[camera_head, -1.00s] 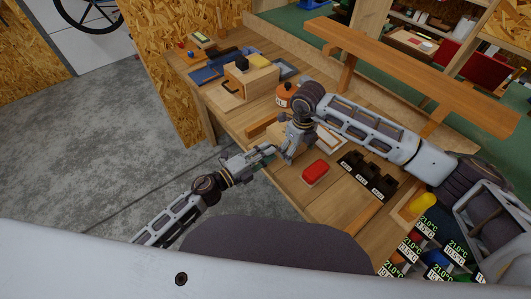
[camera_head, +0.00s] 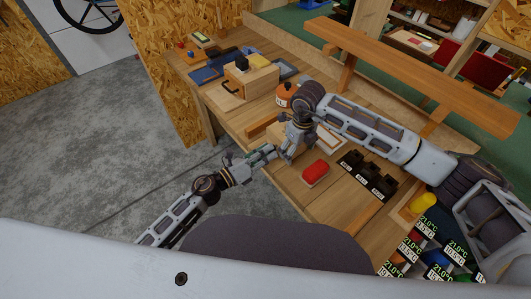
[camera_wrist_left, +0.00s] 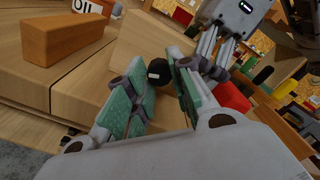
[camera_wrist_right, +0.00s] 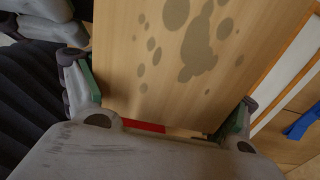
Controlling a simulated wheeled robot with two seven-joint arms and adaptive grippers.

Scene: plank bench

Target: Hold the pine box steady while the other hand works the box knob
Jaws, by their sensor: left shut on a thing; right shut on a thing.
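The pine box (camera_wrist_right: 165,50) fills the middle of the right wrist view, a pale wooden face with dark spots. It also shows in the left wrist view (camera_wrist_left: 128,52), with a round black box knob (camera_wrist_left: 157,72) on its side. My left gripper (camera_head: 266,154) has its teal-padded fingers on either side of the knob, shut on it. My right gripper (camera_wrist_right: 160,100) is shut on the pine box, one finger at each side of it. In the head view, my right gripper (camera_head: 291,149) and wrist hide most of the box.
A red block (camera_head: 315,173) and black labelled holders (camera_head: 368,176) are on the bench to the right. An orange-brown block (camera_wrist_left: 65,38) lies beside the pine box. An orange jar (camera_head: 286,93) and another wooden box with a black handle (camera_head: 248,84) stand farther back.

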